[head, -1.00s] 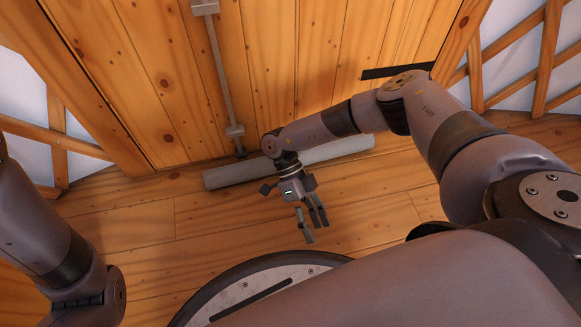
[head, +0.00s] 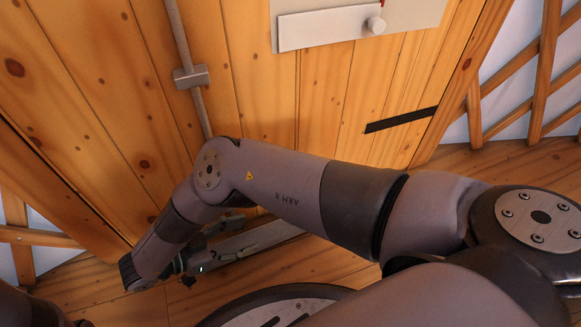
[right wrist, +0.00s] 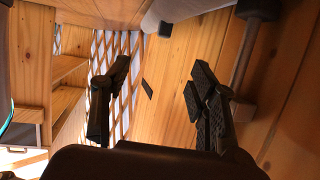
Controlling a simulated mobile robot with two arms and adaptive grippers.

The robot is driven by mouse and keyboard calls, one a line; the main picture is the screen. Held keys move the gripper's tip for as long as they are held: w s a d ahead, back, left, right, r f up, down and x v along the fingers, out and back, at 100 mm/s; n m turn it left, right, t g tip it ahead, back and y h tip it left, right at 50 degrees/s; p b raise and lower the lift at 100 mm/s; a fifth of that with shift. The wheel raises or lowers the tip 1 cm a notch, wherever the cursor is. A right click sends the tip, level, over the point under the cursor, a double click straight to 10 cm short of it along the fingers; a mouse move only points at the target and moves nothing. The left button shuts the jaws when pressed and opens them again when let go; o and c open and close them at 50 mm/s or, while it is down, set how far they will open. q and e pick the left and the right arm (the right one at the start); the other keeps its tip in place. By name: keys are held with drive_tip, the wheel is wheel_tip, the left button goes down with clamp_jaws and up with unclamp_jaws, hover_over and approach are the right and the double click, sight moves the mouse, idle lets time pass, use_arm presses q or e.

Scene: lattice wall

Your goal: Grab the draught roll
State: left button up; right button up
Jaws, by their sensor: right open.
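The draught roll (head: 283,236) is a long grey roll on the floor along the foot of the plank door. My right arm hides much of it in the head view. A pale grey rounded piece at the top of the right wrist view (right wrist: 172,12) looks like the roll. My right gripper (head: 248,235) is open and empty, its fingers pointing right in the head view, close to the roll. I cannot tell whether they touch. Its parted fingers also show in the right wrist view (right wrist: 160,85).
The plank door (head: 330,110) rises behind the roll, with a vertical metal bolt rod (head: 190,76) and a white panel with a knob (head: 330,27). Lattice wall (head: 540,75) stands at the right. Bare floor (head: 130,308) shows at the lower left.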

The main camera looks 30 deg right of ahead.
sight(280, 231)
drive_tip(key=x, duration=1.1)
drive_tip(key=shift+s+b, duration=0.15)
drive_tip(key=shift+b, duration=0.25)
drive_tip(key=b+x, duration=0.2)
drive_tip(key=x, duration=0.2)
drive_tip(key=shift+w+d+f, duration=0.25)
drive_tip(key=shift+d+f, duration=0.05)
drive_tip(key=shift+f, duration=0.05)
drive_tip(key=shift+d, duration=0.3)
drive_tip(key=c, duration=1.2)
clamp_jaws()
drive_tip(key=shift+s, duration=0.15)
